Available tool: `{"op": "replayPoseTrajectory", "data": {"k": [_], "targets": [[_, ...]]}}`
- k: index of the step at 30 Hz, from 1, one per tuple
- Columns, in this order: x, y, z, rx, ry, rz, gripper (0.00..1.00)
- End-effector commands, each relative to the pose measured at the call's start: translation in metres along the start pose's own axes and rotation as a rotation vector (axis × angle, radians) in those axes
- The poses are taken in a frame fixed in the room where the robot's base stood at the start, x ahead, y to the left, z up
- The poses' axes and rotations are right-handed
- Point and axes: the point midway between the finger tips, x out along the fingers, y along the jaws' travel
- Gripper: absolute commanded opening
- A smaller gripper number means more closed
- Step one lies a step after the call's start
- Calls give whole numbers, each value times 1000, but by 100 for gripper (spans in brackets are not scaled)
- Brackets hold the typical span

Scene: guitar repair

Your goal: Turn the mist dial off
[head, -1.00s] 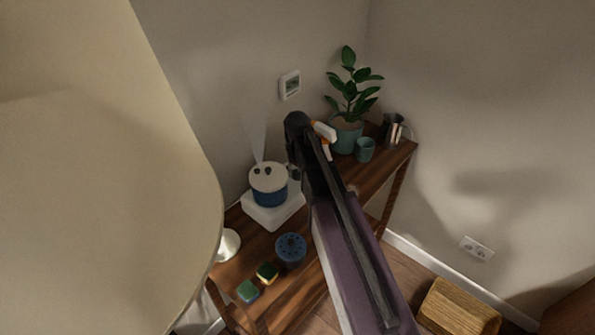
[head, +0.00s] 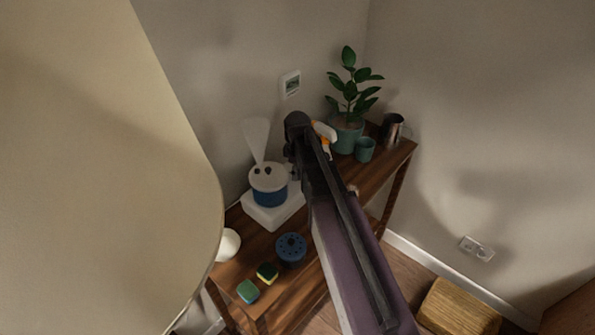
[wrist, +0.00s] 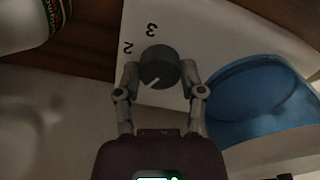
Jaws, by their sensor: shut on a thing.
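The mist dial (wrist: 158,68) is a dark round knob with a pale pointer line, on the white base (wrist: 205,25) of the humidifier. The numbers 2 and 3 show beside it in the wrist view, and the pointer is turned away from both, toward the lower left. My gripper (wrist: 160,82) is shut on the dial, one finger on each side. In the head view the humidifier (head: 268,190) has a blue body and white lid, with mist rising from it. My arm hides the dial there, and my gripper (head: 292,172) is at the base's right side.
The wooden shelf (head: 255,240) also holds a blue perforated pot (head: 291,249), two sponges (head: 257,282), a plant (head: 352,90), a green cup (head: 364,150), a metal jug (head: 391,128) and an orange-white spray bottle (head: 323,133). A large pale surface (head: 100,180) fills the left.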

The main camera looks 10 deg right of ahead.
Motion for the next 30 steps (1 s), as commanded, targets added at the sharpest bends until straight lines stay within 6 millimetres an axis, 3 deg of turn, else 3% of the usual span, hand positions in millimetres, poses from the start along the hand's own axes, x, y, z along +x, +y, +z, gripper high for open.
{"op": "replayPoseTrajectory", "data": {"k": [15,30], "targets": [[0,1,0,-381,-2,2,4],[0,1,0,-446,-3,2,4]]}}
